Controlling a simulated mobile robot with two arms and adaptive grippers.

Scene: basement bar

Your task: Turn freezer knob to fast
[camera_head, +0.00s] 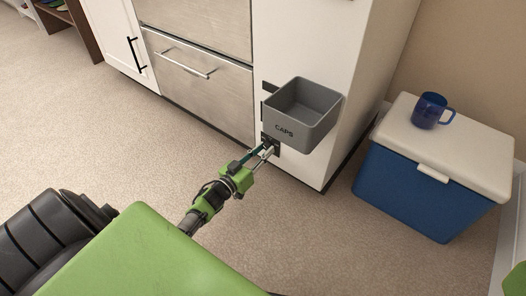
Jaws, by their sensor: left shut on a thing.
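My left gripper (266,151) reaches in from the lower left to the white cabinet front, just below the grey box marked CAPS (308,124). Its fingertips meet a small dark control panel (272,143) on the front. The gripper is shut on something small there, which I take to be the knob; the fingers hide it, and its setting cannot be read. My right gripper is not in view; only a bit of green shows at the lower right edge.
The CAPS box juts out from the front right above my left gripper. A blue cooler (408,192) with a white lid stands to the right, a blue mug (429,110) on it. Steel drawers (200,75) with a bar handle lie left. Carpet (330,245) in front is clear.

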